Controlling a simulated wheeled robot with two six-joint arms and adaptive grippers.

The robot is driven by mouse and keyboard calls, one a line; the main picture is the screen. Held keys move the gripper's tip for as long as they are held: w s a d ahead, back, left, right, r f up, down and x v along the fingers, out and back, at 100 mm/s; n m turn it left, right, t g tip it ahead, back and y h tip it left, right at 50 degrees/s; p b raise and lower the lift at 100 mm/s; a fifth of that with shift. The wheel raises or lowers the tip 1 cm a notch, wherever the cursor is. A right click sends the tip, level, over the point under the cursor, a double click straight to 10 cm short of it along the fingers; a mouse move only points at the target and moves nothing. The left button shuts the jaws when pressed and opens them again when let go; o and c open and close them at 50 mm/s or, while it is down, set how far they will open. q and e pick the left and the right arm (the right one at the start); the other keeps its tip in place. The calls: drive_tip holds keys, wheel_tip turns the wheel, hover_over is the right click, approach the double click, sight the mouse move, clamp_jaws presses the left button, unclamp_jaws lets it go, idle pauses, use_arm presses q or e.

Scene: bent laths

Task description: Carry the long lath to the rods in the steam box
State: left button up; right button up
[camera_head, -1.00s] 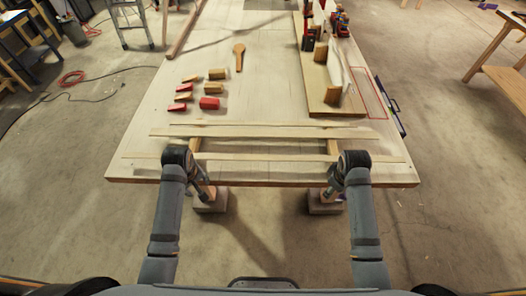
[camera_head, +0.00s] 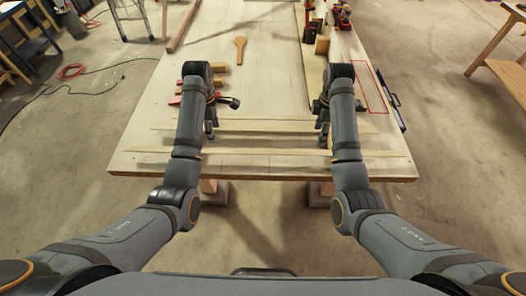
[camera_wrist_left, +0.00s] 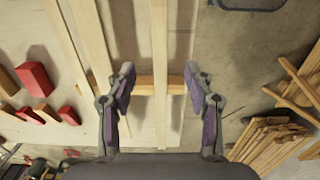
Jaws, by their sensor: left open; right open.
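In the head view, the longest pale lath (camera_head: 270,151) lies across the near end of the table. Shorter laths (camera_head: 265,126) lie beyond it. My left gripper (camera_head: 211,130) is over the left part of these laths. In the left wrist view my open left gripper (camera_wrist_left: 160,72) has one finger on either side of a pale lath (camera_wrist_left: 159,40), which crosses a wooden bearer (camera_wrist_left: 174,84). I cannot tell how far the fingertips are above it. My right gripper (camera_head: 324,122) is open over the right part of the laths. I cannot make out a steam box or rods.
Red blocks (camera_wrist_left: 36,79) are left in the left wrist view. Clamps (camera_head: 341,18) stand at the table's far right, near a red outline (camera_head: 370,88). Sticks (camera_wrist_left: 268,138) lie beside the table.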

sight(219, 150)
use_arm(q)
wheel_tip(219, 150, down, 10)
drive_tip(key=shift+f, duration=0.15)
use_arm(e)
wheel_tip(219, 150, down, 10)
drive_tip(key=shift+f, duration=0.2)
use_arm(q)
clamp_jaws()
use_arm(e)
clamp_jaws()
